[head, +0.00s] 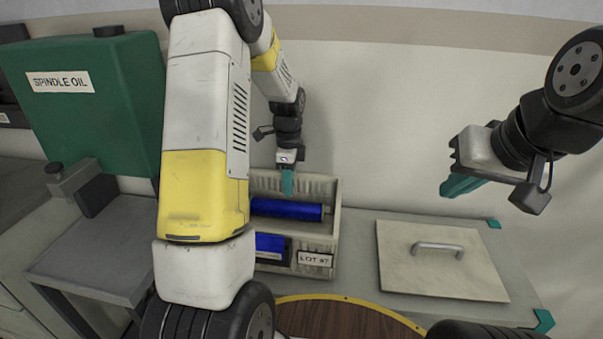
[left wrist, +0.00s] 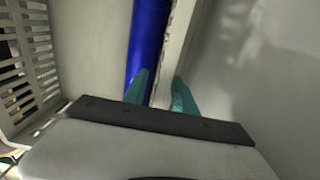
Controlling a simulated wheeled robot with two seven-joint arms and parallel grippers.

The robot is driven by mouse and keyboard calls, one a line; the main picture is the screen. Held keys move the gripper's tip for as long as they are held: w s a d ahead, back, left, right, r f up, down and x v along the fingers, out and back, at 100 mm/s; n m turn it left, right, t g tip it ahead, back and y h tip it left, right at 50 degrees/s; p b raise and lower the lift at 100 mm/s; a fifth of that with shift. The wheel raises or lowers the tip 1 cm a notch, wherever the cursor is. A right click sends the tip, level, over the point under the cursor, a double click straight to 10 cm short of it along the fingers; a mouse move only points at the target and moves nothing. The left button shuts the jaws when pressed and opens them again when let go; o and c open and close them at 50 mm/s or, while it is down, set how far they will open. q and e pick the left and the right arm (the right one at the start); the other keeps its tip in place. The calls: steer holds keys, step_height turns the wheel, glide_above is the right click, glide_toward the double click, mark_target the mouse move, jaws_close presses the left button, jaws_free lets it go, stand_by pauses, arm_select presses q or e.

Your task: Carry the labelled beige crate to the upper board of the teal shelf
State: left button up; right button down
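The beige crate (head: 332,225) stands on the grey bench below my left arm, with a "LOT 47" label (head: 315,259) on its near wall. It holds a blue bobbin (head: 288,209) and a darker blue item. My left gripper (head: 287,180) points down at the crate's far wall. In the left wrist view its two teal fingers (left wrist: 160,92) stand apart, either side of a crate wall, with a gap visible at the finger beside the bobbin (left wrist: 146,40). My right gripper (head: 462,185) hangs empty above the bench at right; its finger opening is hidden. I see no teal shelf.
A beige lid-like panel with a metal handle (head: 437,249) lies on the bench right of the crate. Teal corner marks (head: 544,320) sit at the bench edge. A green "SPINDLE OIL" tank (head: 110,75) stands at left. A round brown yellow-rimmed surface (head: 345,322) is in front.

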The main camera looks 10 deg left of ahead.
arm_select(q)
step_height(320, 180, up, 12)
steer(key=shift+r, duration=0.2)
steer(key=s+d+r+n+t+h, duration=0.1)
steer(key=s+d+r+n+t, duration=0.2)
steer(key=s+r+n, duration=0.8)
steer(key=s+d+f+n+t, duration=0.1)
steer(key=s+n, duration=0.2)
steer(key=s, duration=0.4)
steer(key=s+d+n+t+h, duration=0.1)
steer(key=s+n+t, duration=0.1)
steer(key=s, duration=0.4)
steer(key=shift+s+f+n, duration=0.35)
steer(key=shift+n, duration=0.05)
